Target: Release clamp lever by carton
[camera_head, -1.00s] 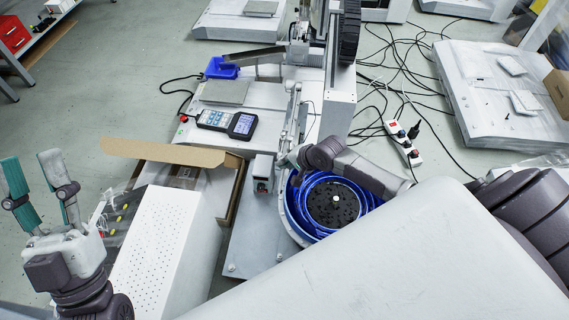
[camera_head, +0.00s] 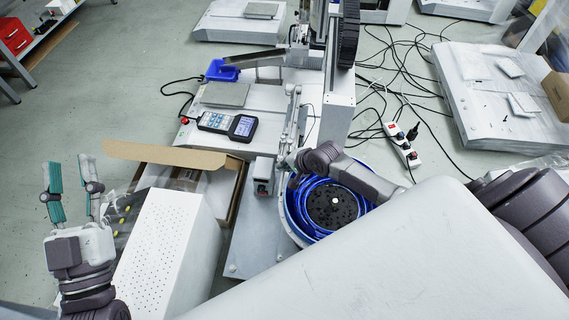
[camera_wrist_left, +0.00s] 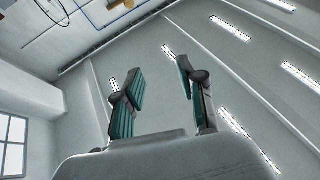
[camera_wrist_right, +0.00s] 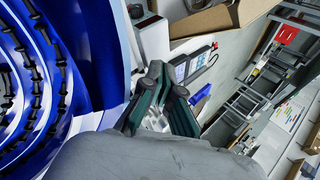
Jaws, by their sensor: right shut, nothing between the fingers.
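The open cardboard carton (camera_head: 165,153) stands left of the machine base, with a long flap raised. I cannot clearly make out a clamp lever beside it. My right gripper (camera_head: 287,162) is between the carton and the blue bowl, beside a slim metal linkage (camera_head: 291,118); its fingertips are small and partly hidden in the head view. In the right wrist view my right gripper (camera_wrist_right: 161,72) is shut and empty, its tips close together. My left gripper (camera_head: 70,180) is open and empty, left of the carton, fingers pointing up; the left wrist view shows them apart (camera_wrist_left: 153,75) against the ceiling.
A blue round bowl feeder (camera_head: 292,212) is right of the carton. A small grey box with a red part (camera_head: 263,177) stands between them. A handheld panel (camera_head: 227,125) and a blue bin (camera_head: 222,70) lie behind. A perforated white housing (camera_head: 165,245) is in front of the carton.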

